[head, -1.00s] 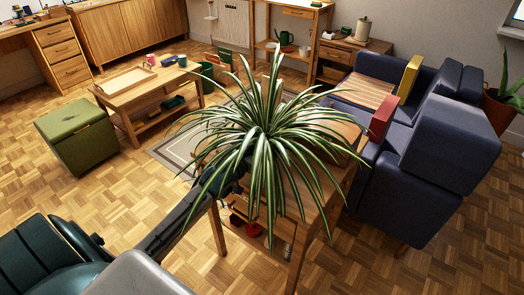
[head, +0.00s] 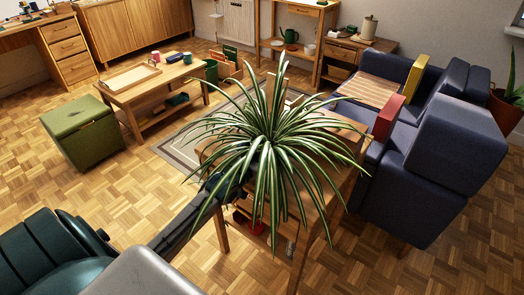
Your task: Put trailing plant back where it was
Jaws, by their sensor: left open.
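The trailing plant (head: 270,145) has long green and white striped leaves that arch out on all sides. It appears over a wooden side table (head: 345,135) in the middle of the head view. Its pot is hidden by the leaves, so I cannot tell whether it rests on the top. My left gripper (head: 222,184) reaches in from the lower left to the plant's near left side. It is open, and leaves partly cover its fingers. I cannot tell whether it touches the pot. My right gripper is out of the picture.
A dark blue sofa (head: 430,175) stands close on the right. A low coffee table (head: 120,97) and a green storage stool (head: 82,134) are at the left. Red things (head: 248,222) sit on the side table's lower shelf. Parquet floor is free at the left.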

